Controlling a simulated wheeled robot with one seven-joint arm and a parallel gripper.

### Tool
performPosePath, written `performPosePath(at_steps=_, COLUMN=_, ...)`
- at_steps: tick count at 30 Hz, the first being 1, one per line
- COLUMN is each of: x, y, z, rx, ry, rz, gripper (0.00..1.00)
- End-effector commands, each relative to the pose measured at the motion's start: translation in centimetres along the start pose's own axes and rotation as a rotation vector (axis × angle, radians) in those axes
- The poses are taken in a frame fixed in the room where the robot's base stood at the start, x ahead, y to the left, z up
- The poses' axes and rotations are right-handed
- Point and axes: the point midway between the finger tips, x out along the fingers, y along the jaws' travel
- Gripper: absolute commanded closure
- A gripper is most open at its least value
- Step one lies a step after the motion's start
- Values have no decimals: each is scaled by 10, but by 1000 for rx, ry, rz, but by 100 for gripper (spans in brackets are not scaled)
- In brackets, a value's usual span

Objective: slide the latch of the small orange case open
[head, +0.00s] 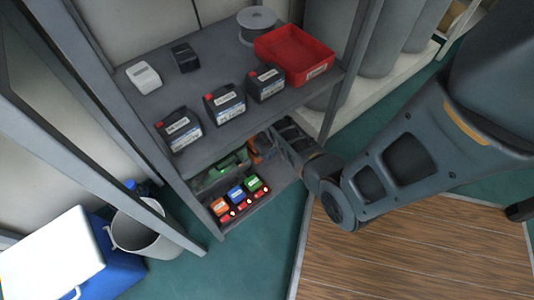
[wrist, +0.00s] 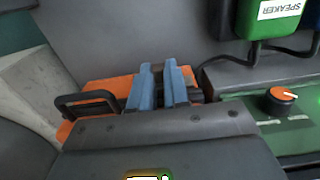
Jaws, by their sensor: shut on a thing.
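The small orange case (wrist: 112,85) lies under my gripper in the wrist view, with a dark handle (wrist: 88,103) at its left end. A little of the case (head: 255,148) shows on the lower shelf in the head view, beside my arm. My gripper (wrist: 160,88) has its two blue-grey fingers close together over the middle of the case, shut on a small part there, which looks to be the latch. The fingers hide most of that part, so I cannot tell how far it has slid. The fingertips are hidden in the head view.
A green device with an orange-marked knob (wrist: 280,97) stands close to the right of the case. A green block labelled SPEAKER (wrist: 270,18) is above it. The upper shelf (head: 215,85) is just over my wrist, with several batteries and a red tray (head: 295,55).

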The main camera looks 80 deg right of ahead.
Motion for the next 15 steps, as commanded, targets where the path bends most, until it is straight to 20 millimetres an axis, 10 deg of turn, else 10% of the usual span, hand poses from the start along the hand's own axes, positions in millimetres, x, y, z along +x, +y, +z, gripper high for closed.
performPosePath(at_steps=7, x=0, y=5, z=0, rx=3, ry=1, rz=7, gripper=100)
performPosePath(at_steps=8, x=0, y=5, z=0, rx=3, ry=2, rz=7, gripper=82)
performPosePath(at_steps=15, x=0, y=4, z=0, rx=2, ry=1, rz=6, gripper=59)
